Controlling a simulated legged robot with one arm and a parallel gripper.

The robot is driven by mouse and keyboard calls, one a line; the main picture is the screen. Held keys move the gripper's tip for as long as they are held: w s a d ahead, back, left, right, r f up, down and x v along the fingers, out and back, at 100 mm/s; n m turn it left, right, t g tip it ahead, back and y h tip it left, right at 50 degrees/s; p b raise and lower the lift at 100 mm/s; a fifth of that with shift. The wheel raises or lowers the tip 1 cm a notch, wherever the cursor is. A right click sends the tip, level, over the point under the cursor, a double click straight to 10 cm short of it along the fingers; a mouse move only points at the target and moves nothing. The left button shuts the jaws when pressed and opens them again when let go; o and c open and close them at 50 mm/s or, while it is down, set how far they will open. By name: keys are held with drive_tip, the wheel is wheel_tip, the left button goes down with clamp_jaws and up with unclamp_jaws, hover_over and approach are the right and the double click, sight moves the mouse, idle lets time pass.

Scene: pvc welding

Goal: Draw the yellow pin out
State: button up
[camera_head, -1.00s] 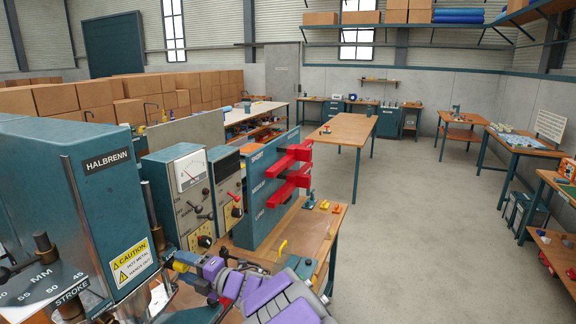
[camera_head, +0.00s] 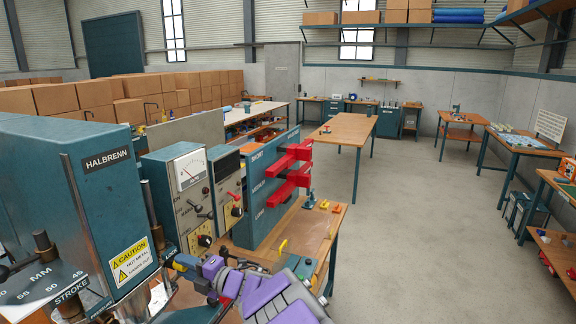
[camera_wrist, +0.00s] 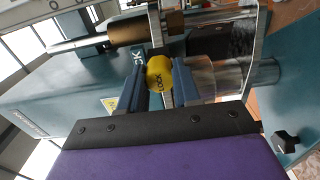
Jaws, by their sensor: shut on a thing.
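The yellow pin shows its round knob, marked LOCK, in the wrist view (camera_wrist: 159,73). It sits between the two blue-grey fingers of my gripper (camera_wrist: 158,86), which are closed against its sides. The pin's shaft is hidden behind the knob and fingers, so I cannot tell how deep it sits. In the head view the yellow knob (camera_head: 179,266) is a small patch at the tip of my purple arm, beside the lower part of the teal HALBRENN machine (camera_head: 85,190).
A control box with a dial (camera_head: 188,172) stands right behind the machine. A teal rack with red clamps (camera_head: 292,170) stands on the wooden bench (camera_head: 318,225). In the wrist view a metal rod with a brown collar (camera_wrist: 126,34) and a clear cylinder (camera_wrist: 220,76) lie close to the fingers.

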clamp_jaws()
drive_tip(key=shift+d, duration=0.2)
drive_tip(key=shift+b+v, duration=0.5)
drive_tip(key=shift+v, duration=2.35)
drive_tip(key=shift+s+d, duration=0.25)
drive_tip(key=shift+d, duration=0.2)
drive_tip(key=shift+a+b, duration=0.1)
drive_tip(key=shift+b, duration=0.2)
drive_tip(key=shift+x, duration=1.85)
drive_tip(key=shift+b+x, duration=0.45)
drive_tip(key=shift+x, duration=0.8)
idle(0.7)
